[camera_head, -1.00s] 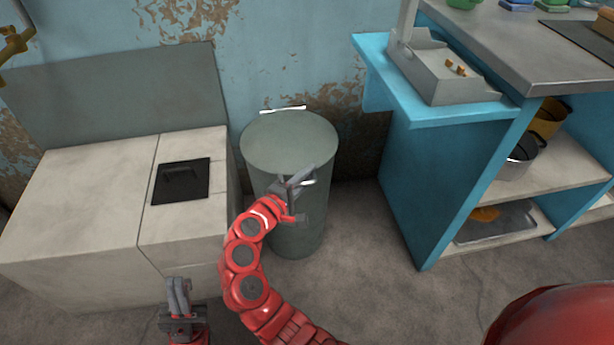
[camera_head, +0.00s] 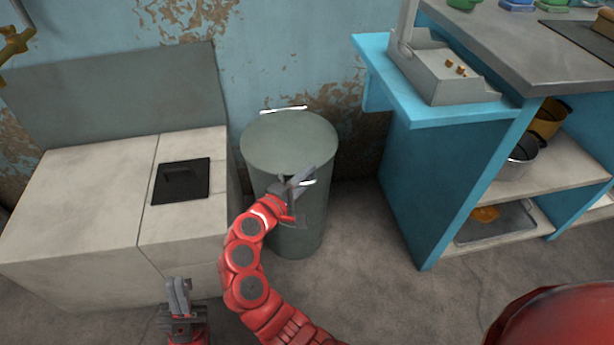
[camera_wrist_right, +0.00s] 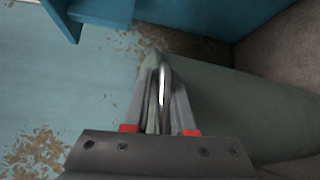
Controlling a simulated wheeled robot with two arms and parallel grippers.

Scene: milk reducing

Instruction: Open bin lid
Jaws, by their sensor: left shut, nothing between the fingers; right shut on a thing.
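The grey-green cylindrical bin (camera_head: 311,222) stands on the floor against the wall. Its flat round lid (camera_head: 288,140) lies level on top, with no gap that I can make out. A bright metal piece (camera_head: 283,109) shows at the lid's back edge. My right gripper (camera_head: 304,181) is at the front rim of the bin. In the right wrist view it is shut on a shiny metal handle (camera_wrist_right: 162,84), which sits between the fingers. The fingers partly hide the handle in the head view. My left gripper (camera_head: 178,291) is shut and empty, low and left of the bin.
A pale counter (camera_head: 85,195) with a black inset panel (camera_head: 181,181) stands close on the bin's left. A blue shelf unit (camera_head: 440,175) with pots stands to the right. Bare floor (camera_head: 360,260) lies between the bin and the unit.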

